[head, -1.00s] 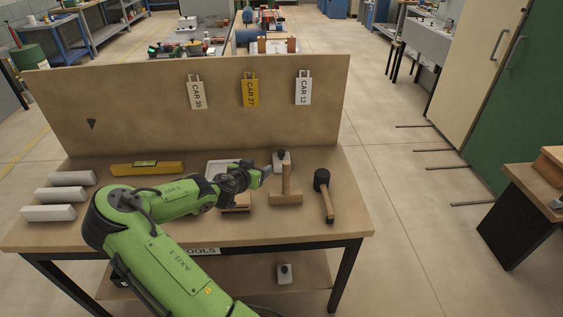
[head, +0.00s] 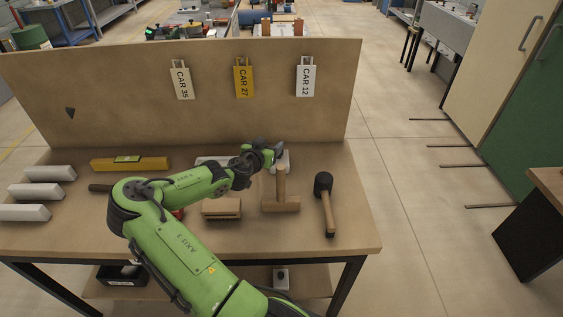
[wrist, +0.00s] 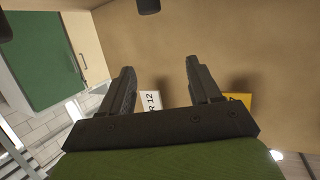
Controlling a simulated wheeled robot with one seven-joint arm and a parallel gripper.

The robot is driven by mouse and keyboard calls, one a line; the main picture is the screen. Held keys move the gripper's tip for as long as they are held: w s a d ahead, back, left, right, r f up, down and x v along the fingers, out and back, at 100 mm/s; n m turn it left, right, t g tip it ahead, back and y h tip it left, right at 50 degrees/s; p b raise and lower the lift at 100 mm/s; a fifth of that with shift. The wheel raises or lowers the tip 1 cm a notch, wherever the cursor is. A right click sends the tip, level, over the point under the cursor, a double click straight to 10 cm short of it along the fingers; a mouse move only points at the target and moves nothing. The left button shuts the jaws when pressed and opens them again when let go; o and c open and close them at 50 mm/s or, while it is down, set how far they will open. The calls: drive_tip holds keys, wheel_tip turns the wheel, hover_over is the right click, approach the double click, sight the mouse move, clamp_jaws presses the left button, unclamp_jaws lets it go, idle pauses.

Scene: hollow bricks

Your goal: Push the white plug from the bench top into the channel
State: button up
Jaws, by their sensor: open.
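A small white block (head: 287,164), which looks like the plug, stands on the bench top behind a wooden T-shaped piece and is partly hidden by my gripper (head: 278,151). A flat white piece (head: 208,160) lies left of the gripper, mostly behind my arm. I cannot tell which part is the channel.
White bricks (head: 42,192), a yellow level (head: 128,163) and a wooden block (head: 221,208) lie to the left. The tagged backboard (head: 210,110) rises behind. Another white block (head: 281,280) sits on the lower shelf.

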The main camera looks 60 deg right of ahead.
drive_tip(key=b, duration=0.5)
approach(279, 157)
drive_tip(key=d+r, duration=0.1)
drive_tip(key=w+d+r, duration=0.1)
drive_tip(key=d, duration=0.1)
drive_tip(key=shift+d, duration=0.1)
drive_tip(key=x, duration=0.7)
drive_tip(key=shift+s+d, duration=0.2)
drive_tip(key=shift+d, duration=0.1)
drive_tip(key=shift+c, duration=0.2)
clamp_jaws()
